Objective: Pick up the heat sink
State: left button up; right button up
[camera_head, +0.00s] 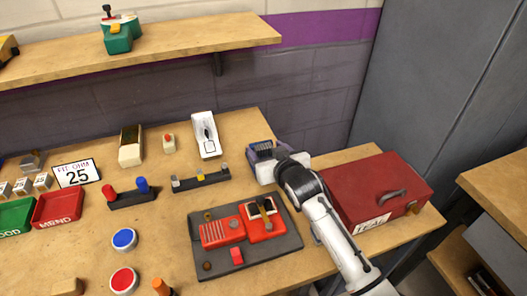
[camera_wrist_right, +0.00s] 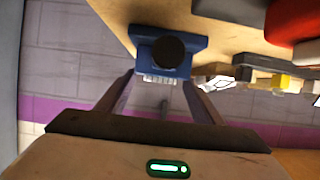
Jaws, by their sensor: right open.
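A blue-purple block (camera_head: 256,158) with a dark, slatted top (camera_head: 265,149) sits near the back edge of the bench; the slatted part looks like the heat sink, but I cannot be sure. My right gripper (camera_head: 275,166) is close beside it, and the wrist partly hides it. In the right wrist view, the blue block (camera_wrist_right: 144,57) with a round black part (camera_wrist_right: 168,52) and a pale, toothed strip (camera_wrist_right: 162,79) lies just beyond the open fingers (camera_wrist_right: 160,88). Nothing is held between them. My left gripper is out of view.
A red case (camera_head: 375,185) stands right of my right arm. A dark board with red parts (camera_head: 290,245) lies in front. A white device (camera_head: 205,135) and a dark bar with small posts (camera_head: 200,182) are to the left. A shelf (camera_head: 160,48) hangs above.

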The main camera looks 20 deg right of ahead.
jog(key=c, duration=1.4)
jog(key=shift+c, duration=0.4)
jog(key=shift+r, duration=0.15)
